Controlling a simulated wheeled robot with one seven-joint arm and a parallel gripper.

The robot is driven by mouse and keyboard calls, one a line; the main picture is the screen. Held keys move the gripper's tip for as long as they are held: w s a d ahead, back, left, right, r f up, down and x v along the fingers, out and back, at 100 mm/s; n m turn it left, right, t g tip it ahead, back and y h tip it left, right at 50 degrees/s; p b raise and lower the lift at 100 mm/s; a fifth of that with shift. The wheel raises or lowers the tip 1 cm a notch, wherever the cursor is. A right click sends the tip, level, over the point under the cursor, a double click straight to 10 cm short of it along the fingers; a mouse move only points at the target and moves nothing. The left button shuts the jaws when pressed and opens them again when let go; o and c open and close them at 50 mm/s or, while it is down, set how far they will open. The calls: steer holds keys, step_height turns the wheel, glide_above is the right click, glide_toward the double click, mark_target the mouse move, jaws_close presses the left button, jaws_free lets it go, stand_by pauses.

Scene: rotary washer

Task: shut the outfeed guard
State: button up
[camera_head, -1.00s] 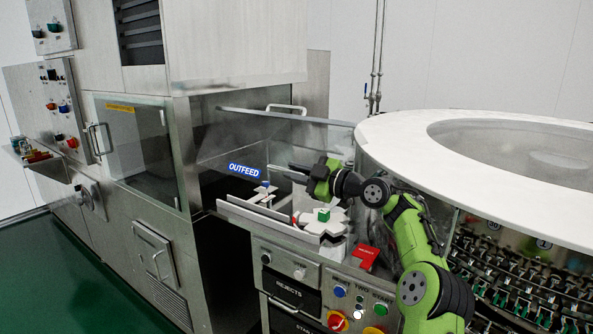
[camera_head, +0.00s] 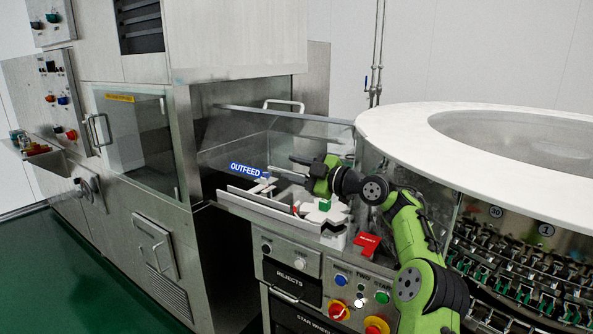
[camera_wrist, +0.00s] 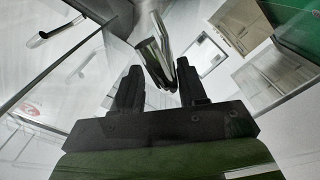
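The outfeed guard is clear and hard to make out. Its blue OUTFEED label (camera_head: 249,171) shows at the left of my gripper, above the outfeed tray (camera_head: 262,207). My gripper (camera_head: 298,168) is over the tray, pointing left, with a pale bar beside its fingers. In the wrist view my gripper (camera_wrist: 160,88) has its two dark fingers apart. A shiny bent metal bar (camera_wrist: 158,45) comes down between them. I cannot tell whether either finger touches it. How far the guard stands open is unclear.
A white star wheel (camera_head: 325,210) with a green block sits below my gripper. The large round white-topped machine (camera_head: 400,130) stands close on the right. A control panel (camera_head: 360,292) is in front. A steel cabinet with a glass door (camera_head: 137,150) is on the left.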

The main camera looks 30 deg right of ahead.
steer(key=v, duration=1.5)
steer(key=shift+s+d, duration=0.15)
steer(key=shift+s, duration=0.2)
steer(key=shift+f, duration=0.1)
